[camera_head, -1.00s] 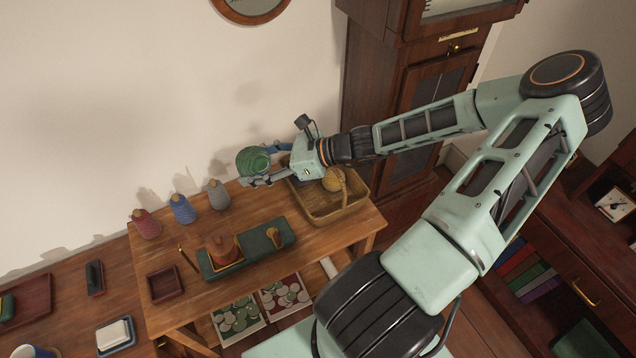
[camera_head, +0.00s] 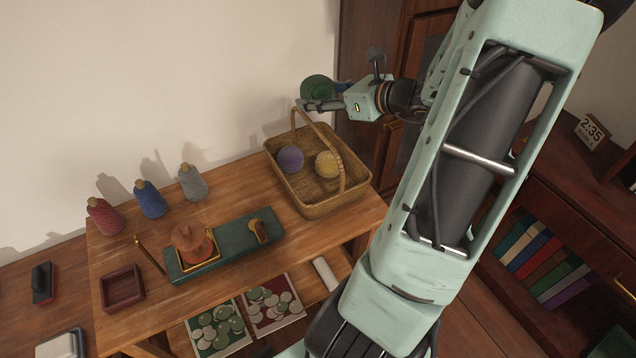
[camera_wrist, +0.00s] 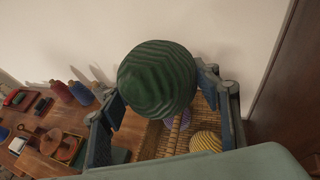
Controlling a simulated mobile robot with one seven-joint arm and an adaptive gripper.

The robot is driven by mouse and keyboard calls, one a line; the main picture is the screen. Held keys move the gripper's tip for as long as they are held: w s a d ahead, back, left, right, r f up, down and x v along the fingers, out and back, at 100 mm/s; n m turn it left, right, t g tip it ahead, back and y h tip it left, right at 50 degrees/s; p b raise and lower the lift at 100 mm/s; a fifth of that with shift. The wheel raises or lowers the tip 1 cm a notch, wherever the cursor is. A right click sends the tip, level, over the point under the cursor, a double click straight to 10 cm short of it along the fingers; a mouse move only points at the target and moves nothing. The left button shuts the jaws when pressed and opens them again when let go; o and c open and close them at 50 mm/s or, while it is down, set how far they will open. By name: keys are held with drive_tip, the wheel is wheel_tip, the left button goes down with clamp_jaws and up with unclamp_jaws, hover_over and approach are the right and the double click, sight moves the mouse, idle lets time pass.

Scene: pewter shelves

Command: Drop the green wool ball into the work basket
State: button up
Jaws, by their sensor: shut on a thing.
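The green wool ball (camera_head: 318,89) is held in my gripper (camera_head: 322,101), high near the back wall. In the wrist view the green ball (camera_wrist: 158,78) sits between both fingers and hides part of what is below. The work basket (camera_head: 310,205) is a woven wicker basket with an arched handle, at the right end of the wooden table. My gripper is above the basket's back part, near the top of the handle. A purple ball (camera_head: 290,158) and a yellow ball (camera_head: 327,164) lie inside the basket.
Red (camera_head: 105,217), blue (camera_head: 150,199) and grey (camera_head: 193,182) thread cones stand along the table's back. A green mat (camera_head: 232,240) bears a wooden piece (camera_head: 194,244). A small red tray (camera_head: 123,288) sits at the left. A dark cabinet (camera_head: 400,50) stands behind the basket.

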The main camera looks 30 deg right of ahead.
drive_tip(key=shift+d+r, duration=0.35)
drive_tip(key=shift+d, duration=0.1)
wheel_tip(320, 180, down, 6)
drive_tip(key=b, duration=0.5)
drive_tip(key=shift+b, duration=0.3)
drive_tip(key=shift+r, duration=0.1)
drive_tip(key=o, duration=1.2)
drive_tip(key=shift+o, duration=0.2)
drive_tip(key=v, duration=1.2)
drive_tip(key=shift+a+r, duration=0.1)
